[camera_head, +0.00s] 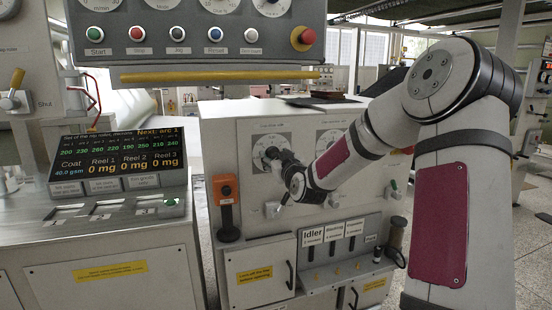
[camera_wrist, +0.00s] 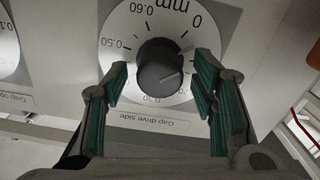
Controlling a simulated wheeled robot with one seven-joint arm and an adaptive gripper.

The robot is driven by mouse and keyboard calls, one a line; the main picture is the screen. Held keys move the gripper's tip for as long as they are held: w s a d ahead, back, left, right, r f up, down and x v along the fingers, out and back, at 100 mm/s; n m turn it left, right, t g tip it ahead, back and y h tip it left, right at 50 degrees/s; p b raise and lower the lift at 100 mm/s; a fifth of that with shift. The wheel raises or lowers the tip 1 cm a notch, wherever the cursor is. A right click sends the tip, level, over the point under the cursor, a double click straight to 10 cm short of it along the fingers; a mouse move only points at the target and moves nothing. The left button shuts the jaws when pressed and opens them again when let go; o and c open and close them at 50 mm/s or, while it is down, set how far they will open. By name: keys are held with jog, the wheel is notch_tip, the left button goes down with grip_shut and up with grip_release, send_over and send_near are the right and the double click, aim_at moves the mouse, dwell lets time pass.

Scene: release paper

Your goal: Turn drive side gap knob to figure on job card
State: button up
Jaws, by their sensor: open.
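The drive side gap knob (camera_wrist: 160,67) is a dark round knob on a white dial marked in mm, upside down in the wrist view. The label "Gap drive side" (camera_wrist: 155,122) shows below it. A thin line on the knob's face points to the right. My gripper (camera_wrist: 162,63) is open, with a green-padded finger on each side of the knob and gaps showing between. In the head view my gripper (camera_head: 284,170) is at the left dial (camera_head: 268,147) on the grey cabinet and partly hides it. I cannot make out a job card.
A second dial (camera_head: 332,148) sits right of the first, partly behind my arm; a dial edge (camera_wrist: 8,45) also shows in the wrist view. A lever box (camera_head: 335,245) juts out below. A display (camera_head: 120,160) stands left.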

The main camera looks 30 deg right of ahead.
jog(key=c, duration=1.2)
jog(key=shift+o, duration=0.2)
